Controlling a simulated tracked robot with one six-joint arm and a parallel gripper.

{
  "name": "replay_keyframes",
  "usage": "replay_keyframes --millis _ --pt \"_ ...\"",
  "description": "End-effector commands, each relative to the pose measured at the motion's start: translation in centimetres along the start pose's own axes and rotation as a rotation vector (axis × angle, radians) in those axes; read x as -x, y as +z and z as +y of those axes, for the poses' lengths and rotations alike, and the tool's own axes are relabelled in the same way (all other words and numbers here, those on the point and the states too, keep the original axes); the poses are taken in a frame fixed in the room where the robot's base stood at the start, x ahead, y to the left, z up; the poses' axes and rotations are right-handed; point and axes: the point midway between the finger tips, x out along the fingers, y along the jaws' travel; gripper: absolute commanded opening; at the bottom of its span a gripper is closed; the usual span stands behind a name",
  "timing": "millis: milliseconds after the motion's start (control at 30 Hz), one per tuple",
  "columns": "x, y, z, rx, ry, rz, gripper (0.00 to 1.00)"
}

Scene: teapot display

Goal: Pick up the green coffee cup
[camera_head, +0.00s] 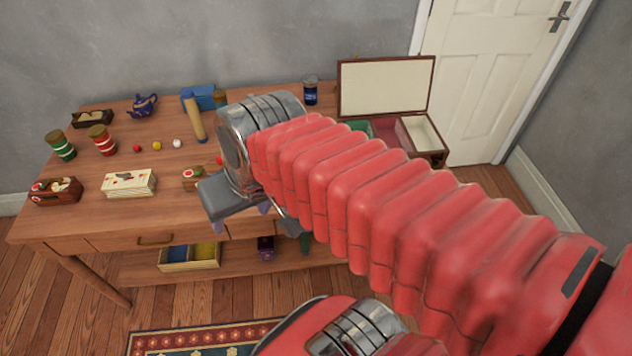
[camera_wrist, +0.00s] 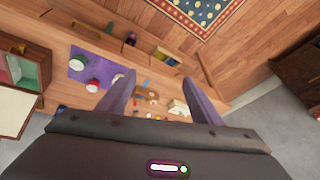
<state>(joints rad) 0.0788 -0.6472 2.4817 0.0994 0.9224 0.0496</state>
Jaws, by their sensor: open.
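A round green thing with a pale inside, which looks like the green coffee cup (camera_wrist: 91,60), stands on a purple mat (camera_wrist: 78,72) at the left of the wrist view. A similar red round thing (camera_wrist: 92,88) is beside it, close to my left-hand finger. My arm hides this part of the table in the head view. My gripper (camera_wrist: 166,88) is open and empty, with its two purple fingers spread over the table and apart from the cup. In the head view my gripper (camera_head: 268,209) hangs near the table's front edge.
The wooden table (camera_head: 130,220) holds a green jar (camera_head: 61,146), a red jar (camera_head: 102,141), a blue teapot (camera_head: 143,105), cards (camera_head: 129,184) and small balls. An open lidded box (camera_head: 386,86) stands at the right end. A divided tray (camera_head: 189,257) sits on the lower shelf.

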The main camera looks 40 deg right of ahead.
Motion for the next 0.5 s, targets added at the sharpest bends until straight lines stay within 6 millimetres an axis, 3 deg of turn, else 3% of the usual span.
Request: replay_keyframes --millis 100,500 --pt "-1.8 -0.1 0.9 -0.159 -0.032 -0.079 0.68" --pt "-7.0 -1.2 4.2 -0.731 -0.189 -0.283 0.68"
